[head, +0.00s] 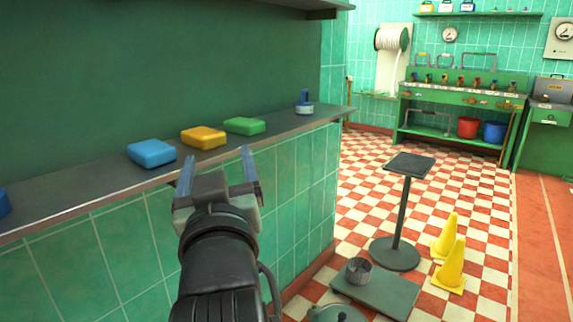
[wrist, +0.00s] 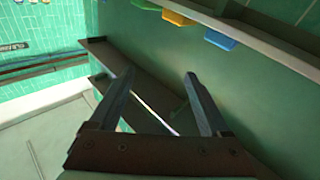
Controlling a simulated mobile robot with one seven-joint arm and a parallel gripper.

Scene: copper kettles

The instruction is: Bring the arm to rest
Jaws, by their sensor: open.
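My gripper (head: 217,168) is raised in front of the tiled counter in the head view, its two fingers apart and nothing between them. In the wrist view my gripper (wrist: 160,85) also shows spread, empty fingers. My arm comes up from the bottom of the head view. Behind the fingers, on the counter ledge (head: 75,205), lie a blue block (head: 152,153), a yellow block (head: 204,137) and a green block (head: 244,125). I cannot tell the exact gap between the fingertips and the ledge.
A small blue-handled object (head: 305,104) stands near the ledge's far end. On the checkered floor are a black-topped stand (head: 410,166), two yellow cones (head: 451,268), and a low platform (head: 385,292) bearing a ribbed cup (head: 359,270). A green workbench (head: 455,96) stands at the back.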

